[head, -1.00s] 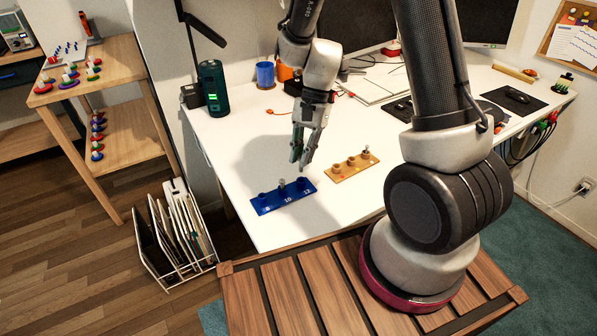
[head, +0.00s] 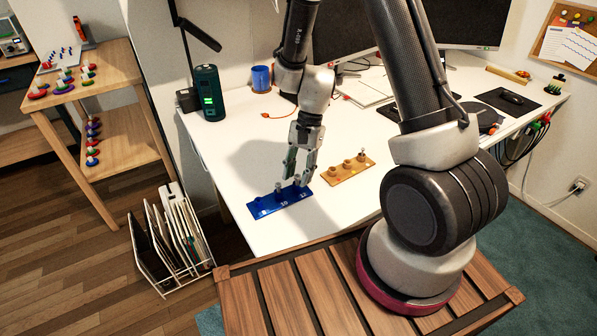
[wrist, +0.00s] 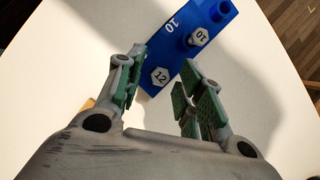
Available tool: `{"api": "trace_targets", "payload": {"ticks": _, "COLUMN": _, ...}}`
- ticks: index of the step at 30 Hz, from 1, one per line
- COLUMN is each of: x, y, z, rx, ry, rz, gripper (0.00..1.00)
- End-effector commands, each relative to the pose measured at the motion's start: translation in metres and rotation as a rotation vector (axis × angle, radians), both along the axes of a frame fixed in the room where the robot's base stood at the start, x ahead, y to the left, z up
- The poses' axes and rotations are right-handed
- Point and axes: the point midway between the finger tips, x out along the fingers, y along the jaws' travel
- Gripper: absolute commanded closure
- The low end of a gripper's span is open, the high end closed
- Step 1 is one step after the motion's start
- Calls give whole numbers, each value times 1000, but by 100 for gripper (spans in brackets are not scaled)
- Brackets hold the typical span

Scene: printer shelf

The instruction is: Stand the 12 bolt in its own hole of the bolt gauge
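The blue bolt gauge (head: 264,207) lies on the white desk, with 8, 10 and 12 marked along its front. It also shows in the wrist view (wrist: 185,78). The 10 bolt (wrist: 199,37) stands in the middle hole. The 8 hole (wrist: 221,11) is empty. The 12 bolt (wrist: 160,77) shows its hex head at the 12 end of the gauge, between my fingertips; its shank and its hole are hidden. My gripper (head: 299,179) points down over that end. It looks open, with a small gap beside the head (wrist: 158,74).
A wooden block (head: 335,177) with a bolt at its right end lies to the right of the gauge. The desk in front of the gauge is clear.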

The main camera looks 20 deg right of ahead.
Motion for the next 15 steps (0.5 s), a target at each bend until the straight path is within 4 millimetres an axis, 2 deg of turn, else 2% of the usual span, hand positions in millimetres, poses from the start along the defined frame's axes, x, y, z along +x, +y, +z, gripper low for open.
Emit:
{"api": "trace_targets", "payload": {"ticks": 8, "x": 0, "y": 0, "z": 3, "rx": 0, "ry": -1, "rz": 0, "gripper": 63}}
{"api": "trace_targets", "payload": {"ticks": 11, "x": 4, "y": -3, "z": 14, "rx": 2, "ry": -3, "rz": -2, "gripper": 63}}
{"api": "trace_targets", "payload": {"ticks": 15, "x": 11, "y": -12, "z": 41, "rx": 1, "ry": -6, "rz": -1, "gripper": 63}}
